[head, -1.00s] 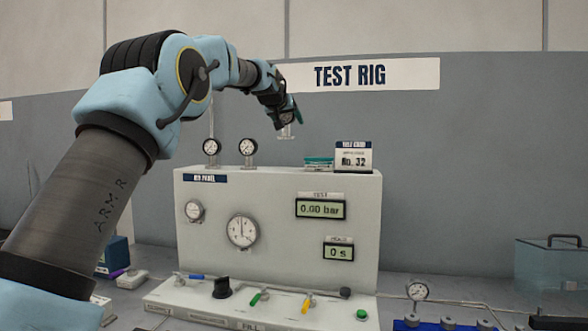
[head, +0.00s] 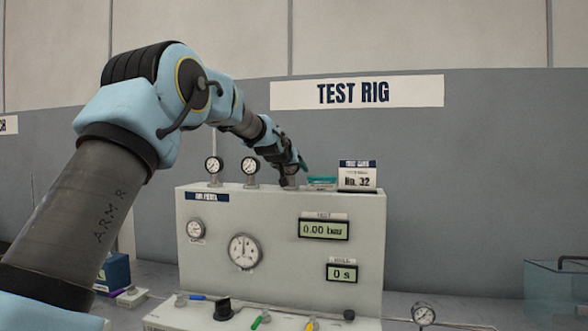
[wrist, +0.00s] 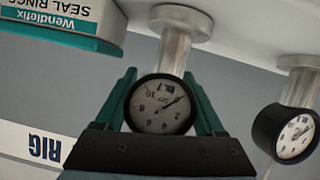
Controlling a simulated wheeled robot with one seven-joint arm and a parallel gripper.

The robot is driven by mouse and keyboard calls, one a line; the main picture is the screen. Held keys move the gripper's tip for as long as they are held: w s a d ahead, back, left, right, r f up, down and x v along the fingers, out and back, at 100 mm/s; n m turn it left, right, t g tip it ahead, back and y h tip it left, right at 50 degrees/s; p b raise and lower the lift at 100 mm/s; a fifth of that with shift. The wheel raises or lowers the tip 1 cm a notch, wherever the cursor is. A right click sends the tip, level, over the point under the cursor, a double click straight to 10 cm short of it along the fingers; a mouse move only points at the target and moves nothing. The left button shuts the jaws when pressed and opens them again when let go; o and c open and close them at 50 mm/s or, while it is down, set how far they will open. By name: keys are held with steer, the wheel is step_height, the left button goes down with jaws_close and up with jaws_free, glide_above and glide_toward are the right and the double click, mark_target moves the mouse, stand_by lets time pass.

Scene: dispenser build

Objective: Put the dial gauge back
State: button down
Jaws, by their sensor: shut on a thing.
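My gripper (head: 297,172) is over the top of the white test rig panel (head: 285,255), to the right of two standing gauges. In the wrist view, which is upside down, my green fingers (wrist: 165,105) are shut on both sides of the dial gauge (wrist: 160,106), with its face towards the camera. Its metal stem and round foot (wrist: 182,22) point to the panel top. The foot is at or just above that top; I cannot tell whether it touches. In the head view the held gauge is mostly hidden by my gripper.
A neighbouring gauge (head: 250,167) stands close on the left, and another gauge (head: 214,166) stands beyond it.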

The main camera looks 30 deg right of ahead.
jaws_free()
steer(key=shift+f, duration=0.1)
steer(key=shift+r, duration=0.2)
steer(key=b+v, duration=0.5)
steer(key=v, duration=0.7)
